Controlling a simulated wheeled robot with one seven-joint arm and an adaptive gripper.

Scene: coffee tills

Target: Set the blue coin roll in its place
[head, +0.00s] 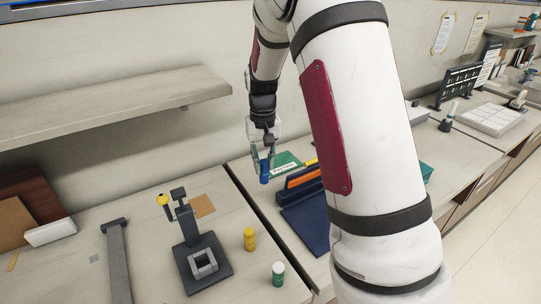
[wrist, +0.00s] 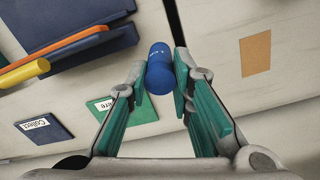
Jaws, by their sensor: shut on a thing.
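The blue coin roll (head: 264,173) is held upright or nearly so between the fingers of my gripper (head: 264,158), above the counter near the gap between two counter sections. In the wrist view the blue roll (wrist: 160,72) sits between the green-padded fingertips of my gripper (wrist: 159,82), with its top end facing the camera. A yellow coin roll (head: 250,239) and a green coin roll with a white top (head: 278,274) stand on the near counter. I cannot tell which spot is the blue roll's place.
A dark stand with a square grey frame (head: 203,262) and yellow knob is on the near counter, beside a tan square (head: 202,206). A navy tray (head: 305,222) with an orange bar lies right of my gripper. Labelled green (wrist: 112,106) and blue (wrist: 45,129) cards lie flat.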

